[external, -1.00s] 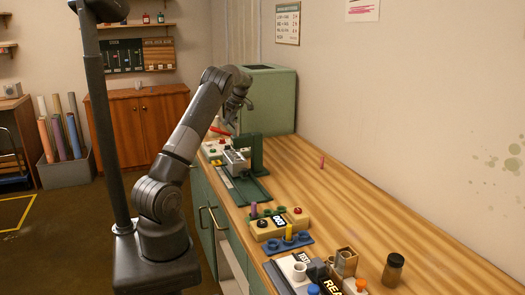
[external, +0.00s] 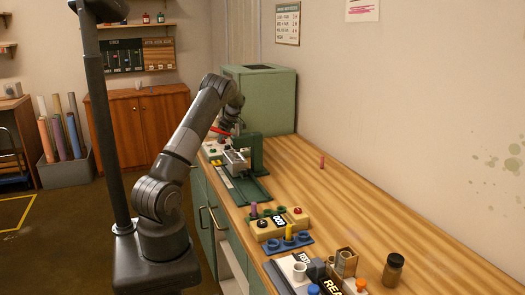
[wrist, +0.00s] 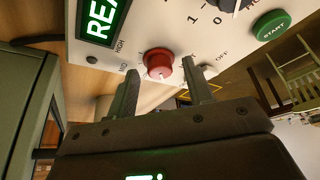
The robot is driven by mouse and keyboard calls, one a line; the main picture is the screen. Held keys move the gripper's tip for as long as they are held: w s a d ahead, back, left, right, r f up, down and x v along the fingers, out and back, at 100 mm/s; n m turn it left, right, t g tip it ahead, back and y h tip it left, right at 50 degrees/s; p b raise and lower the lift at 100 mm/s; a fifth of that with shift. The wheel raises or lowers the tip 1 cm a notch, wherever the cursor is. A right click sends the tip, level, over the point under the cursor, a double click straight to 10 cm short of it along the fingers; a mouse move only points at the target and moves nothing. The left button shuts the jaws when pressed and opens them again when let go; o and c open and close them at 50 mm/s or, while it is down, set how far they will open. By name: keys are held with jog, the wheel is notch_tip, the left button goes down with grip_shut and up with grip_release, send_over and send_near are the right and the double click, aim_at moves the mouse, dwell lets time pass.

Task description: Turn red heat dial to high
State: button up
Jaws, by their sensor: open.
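The red heat dial (wrist: 159,64) shows in the wrist view on a pale control panel (wrist: 180,25), with the small words HIGH and MID to its left and OFF to its right. My gripper (wrist: 171,88) is open, with one finger on each side of the dial and the fingertips close to it. I cannot tell whether either finger touches the dial. In the external view my gripper (external: 228,122) is at the far end of the bench, above the pale panel box (external: 213,148); the dial is too small to make out there.
A green START button (wrist: 271,25) and a lit green display (wrist: 101,18) share the panel. In the external view a green cabinet (external: 270,100) stands behind, and a dark green press (external: 253,165) stands in front. The bench's right side is mostly clear.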

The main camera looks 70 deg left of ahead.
jog(key=shift+c, duration=0.5)
jog(key=c, duration=0.9)
